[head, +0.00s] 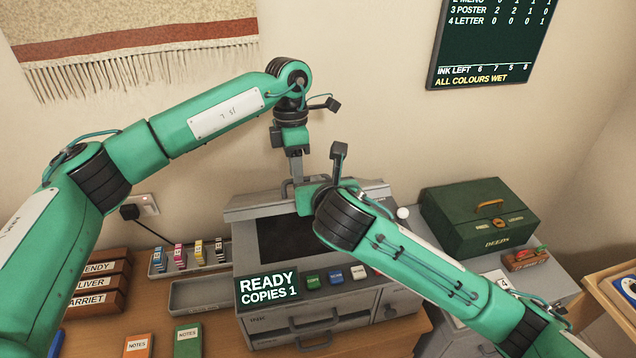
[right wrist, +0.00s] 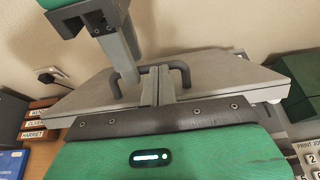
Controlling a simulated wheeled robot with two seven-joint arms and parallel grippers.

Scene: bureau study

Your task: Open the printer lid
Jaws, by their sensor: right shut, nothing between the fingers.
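The grey printer (head: 370,305) stands on the desk in front of me. Its grey lid (head: 245,207) appears raised at the back, with the dark bed (head: 280,238) uncovered in front; its exact angle is unclear. In the right wrist view, the lid (right wrist: 225,82) is a wide slab with a dark bar handle (right wrist: 184,72). My left gripper (head: 297,178) points down at the handle; whether its fingers grip it is unclear. It also shows in the right wrist view (right wrist: 124,65). My right gripper (right wrist: 158,86) is shut and empty beside the handle; its fingers are mostly hidden in the head view.
A READY display (head: 267,287) and several buttons are on the printer's front. Ink cartridges in a tray (head: 190,262) and name blocks (head: 100,280) stand left. A green deeds box (head: 480,218) stands right. A wall is close behind.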

